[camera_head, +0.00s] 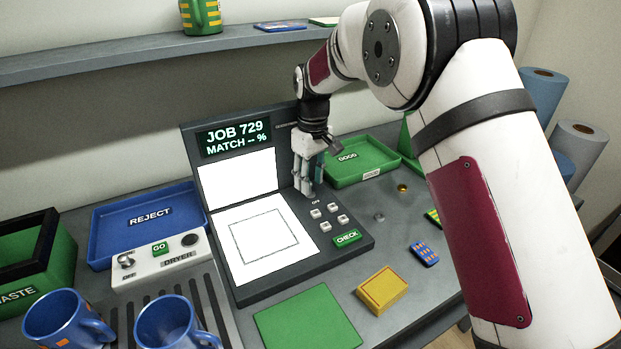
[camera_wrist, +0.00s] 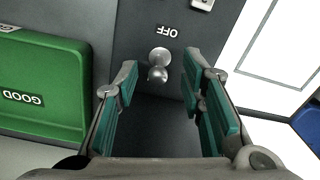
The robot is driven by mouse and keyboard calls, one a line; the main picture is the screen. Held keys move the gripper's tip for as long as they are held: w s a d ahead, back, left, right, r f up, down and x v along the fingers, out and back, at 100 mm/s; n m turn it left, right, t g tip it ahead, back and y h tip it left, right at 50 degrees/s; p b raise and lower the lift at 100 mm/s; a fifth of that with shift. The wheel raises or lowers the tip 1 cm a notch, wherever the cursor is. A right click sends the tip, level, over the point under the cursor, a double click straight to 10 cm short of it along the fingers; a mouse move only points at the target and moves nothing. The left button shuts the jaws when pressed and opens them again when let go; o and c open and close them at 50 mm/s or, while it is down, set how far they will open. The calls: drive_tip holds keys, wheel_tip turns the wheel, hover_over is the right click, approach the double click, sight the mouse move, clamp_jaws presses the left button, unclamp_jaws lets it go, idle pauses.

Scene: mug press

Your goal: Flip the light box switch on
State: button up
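The light box (camera_head: 311,253) is a dark grey console with a screen reading JOB 729 and MATCH --%, and white panels. Its switch (camera_wrist: 158,62) shows in the wrist view as a small silver toggle with a round tip, beside an upside-down OFF label (camera_wrist: 167,31). I cannot tell which way its lever leans. My gripper (camera_head: 308,188) points down at the console, just right of the white panels, and hides the switch in the head view. In the wrist view my gripper (camera_wrist: 161,80) is open and empty, its teal-padded fingers on either side of the switch, with no clear contact.
White buttons and a green CHECK button (camera_head: 347,237) sit close to my gripper. A green GOOD tray (camera_head: 375,172) lies behind right and a blue REJECT tray (camera_head: 115,232) at left. A yellow block (camera_head: 382,290) and blue mugs (camera_head: 62,318) stand in front.

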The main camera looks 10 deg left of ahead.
sight(312, 187)
wheel_tip(312, 187, up, 12)
drive_tip(key=shift+d, duration=0.15)
drive_tip(key=shift+d, duration=0.1)
idle(0.4)
drive_tip(key=s+d+r+m+t+p, duration=0.2)
drive_tip(key=s+d+r+m, duration=0.3)
drive_tip(key=s+d+r, duration=0.95)
drive_tip(key=s+d+f+m, duration=0.1)
drive_tip(key=s+d+f, duration=0.1)
drive_tip(key=s, duration=0.6)
drive_tip(key=s+d+f+m+t+p, duration=0.1)
drive_tip(key=s+d+f+m, duration=0.1)
drive_tip(key=s+d, duration=0.3)
drive_tip(key=s+d+f+m+t, duration=0.1)
drive_tip(key=s+d, duration=0.3)
drive_tip(key=s, duration=0.8)
drive_tip(key=shift+f+m+p, duration=0.4)
drive_tip(key=shift+f, duration=0.15)
